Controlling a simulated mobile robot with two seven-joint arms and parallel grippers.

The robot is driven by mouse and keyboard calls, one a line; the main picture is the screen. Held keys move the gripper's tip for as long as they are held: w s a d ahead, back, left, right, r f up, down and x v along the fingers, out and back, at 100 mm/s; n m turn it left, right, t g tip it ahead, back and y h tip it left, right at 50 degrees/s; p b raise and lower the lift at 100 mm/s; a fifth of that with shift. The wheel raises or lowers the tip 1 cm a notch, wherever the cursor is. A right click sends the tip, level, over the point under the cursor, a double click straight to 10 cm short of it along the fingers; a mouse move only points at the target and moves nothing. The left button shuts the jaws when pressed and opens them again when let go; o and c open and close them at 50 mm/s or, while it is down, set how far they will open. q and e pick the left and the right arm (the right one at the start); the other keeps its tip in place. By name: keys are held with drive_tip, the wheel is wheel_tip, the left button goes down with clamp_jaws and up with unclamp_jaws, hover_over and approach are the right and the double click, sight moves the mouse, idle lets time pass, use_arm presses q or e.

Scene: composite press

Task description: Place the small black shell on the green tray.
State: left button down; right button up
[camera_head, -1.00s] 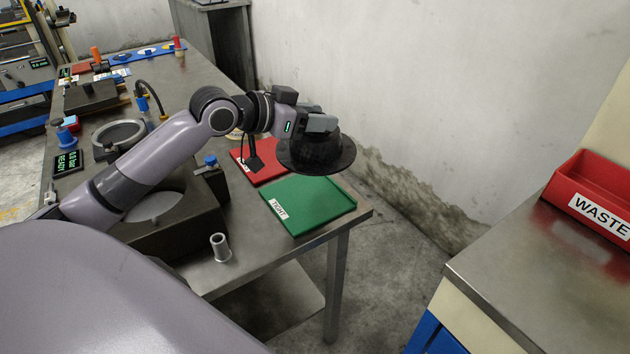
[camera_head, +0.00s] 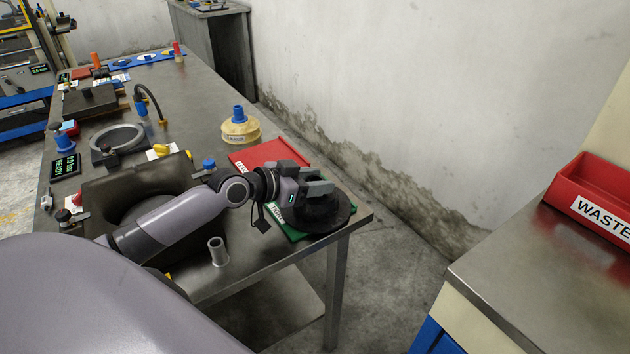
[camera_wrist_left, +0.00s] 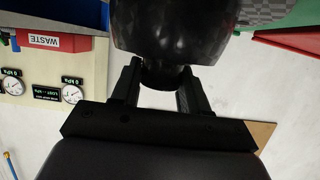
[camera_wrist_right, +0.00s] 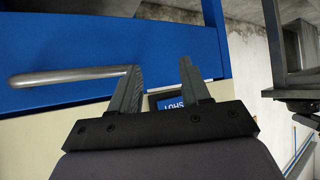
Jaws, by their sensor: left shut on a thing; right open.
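The small black shell (camera_head: 322,212) is a dark dome with a rim. It is at the green tray (camera_head: 290,234) in the head view and hides most of it. I cannot tell whether it touches the tray. My left gripper (camera_head: 316,186) is shut on the shell's top part. In the left wrist view the shell (camera_wrist_left: 172,32) fills the upper middle, its narrow end between the fingers of the left gripper (camera_wrist_left: 160,88). A green surface (camera_wrist_left: 292,14) shows beyond it. My right gripper (camera_wrist_right: 160,80) is open and empty in the right wrist view, in front of a blue panel.
A red tray (camera_head: 262,155) lies behind the green tray, close to my left arm. A yellowish pot with a blue top (camera_head: 240,127) stands farther back. A small metal cylinder (camera_head: 218,251) stands near the table's front edge. A red WASTE bin (camera_head: 590,195) sits on a separate bench at right.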

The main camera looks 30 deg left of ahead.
use_arm(q)
drive_tip(key=c, duration=0.6)
unclamp_jaws()
drive_tip(key=shift+o, duration=0.2)
drive_tip(key=v, duration=0.8)
drive_tip(key=shift+v, duration=1.95)
